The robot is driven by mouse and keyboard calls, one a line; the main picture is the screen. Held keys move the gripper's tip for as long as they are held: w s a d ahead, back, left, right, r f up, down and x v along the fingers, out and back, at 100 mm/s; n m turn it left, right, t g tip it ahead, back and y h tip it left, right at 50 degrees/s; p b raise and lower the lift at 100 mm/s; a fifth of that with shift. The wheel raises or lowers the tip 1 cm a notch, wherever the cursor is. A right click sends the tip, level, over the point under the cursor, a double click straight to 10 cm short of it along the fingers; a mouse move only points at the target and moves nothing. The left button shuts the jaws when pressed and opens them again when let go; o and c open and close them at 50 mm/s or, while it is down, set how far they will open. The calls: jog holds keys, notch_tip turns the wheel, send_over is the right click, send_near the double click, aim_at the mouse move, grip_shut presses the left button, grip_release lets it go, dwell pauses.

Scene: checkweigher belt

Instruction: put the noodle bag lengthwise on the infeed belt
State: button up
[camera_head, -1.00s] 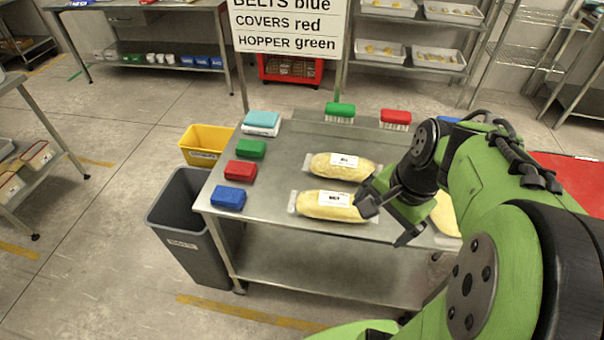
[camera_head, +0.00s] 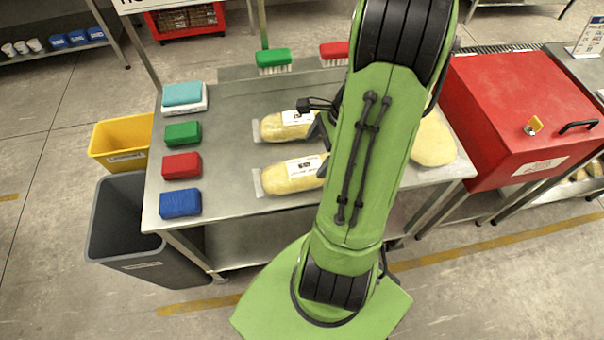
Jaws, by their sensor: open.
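Two long clear bags with pale yellow contents and white labels lie on the steel table (camera_head: 226,178), the rear bag (camera_head: 279,125) and the front bag (camera_head: 283,178). Both lie roughly left to right, and my arm covers their right ends. A third pale yellow bag (camera_head: 434,141) shows right of my arm. The labels are too small to read, so I cannot tell which is the noodle bag. My gripper is hidden behind my arm; a dark part sticks out by the rear bag, but I cannot tell what it is. I cannot make out the infeed belt.
Blue (camera_head: 180,204), red (camera_head: 181,166) and green (camera_head: 183,132) blocks line the table's left side, with a turquoise pad (camera_head: 183,94) behind. Green (camera_head: 273,60) and red (camera_head: 334,53) brushes stand at the back. A red-covered unit (camera_head: 500,105) stands right. Yellow (camera_head: 122,138) and grey (camera_head: 112,215) bins stand left.

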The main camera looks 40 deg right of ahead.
aim_at(308, 165)
jog(key=b+x, duration=0.3)
jog(key=x, duration=0.5)
jog(key=shift+w+a+f, duration=0.1)
jog(key=shift+a+f, duration=0.1)
jog(key=shift+f, duration=0.05)
jog(key=shift+c, duration=0.3)
jog(key=shift+r, duration=0.1)
jog(key=c, duration=1)
jog(key=shift+r, duration=0.1)
notch_tip(308, 165, up, 10)
jog(key=p, duration=0.4)
